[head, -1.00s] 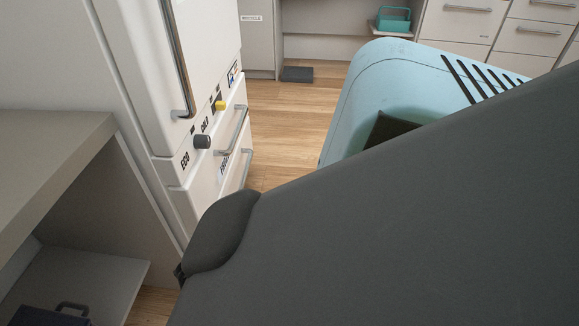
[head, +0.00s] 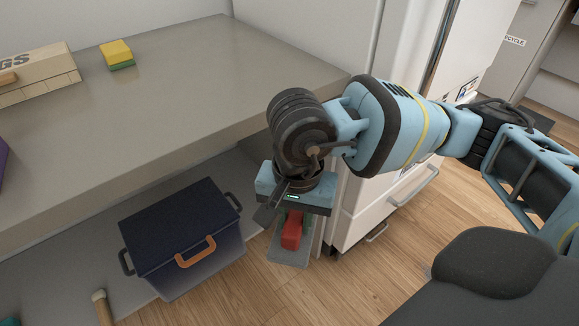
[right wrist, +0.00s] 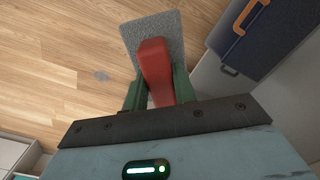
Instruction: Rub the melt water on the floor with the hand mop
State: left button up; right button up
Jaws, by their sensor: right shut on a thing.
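The hand mop has a red handle (head: 291,234) and a flat grey pad (head: 287,257). My right gripper (head: 293,216) points down and is shut on the red handle. In the right wrist view the green fingers (right wrist: 156,90) sit on either side of the handle (right wrist: 154,62), with the grey pad (right wrist: 150,28) beyond. My left gripper is not in view.
The white fridge (head: 350,220) stands behind my right arm. Open wood floor (head: 235,295) lies in front.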

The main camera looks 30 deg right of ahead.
jog(key=s+d+r+n, duration=0.2)
jog(key=s+r+n, duration=0.2)
jog(key=r+n, duration=0.3)
jog(key=shift+s+n, duration=0.4)
jog(key=shift+n, duration=0.8)
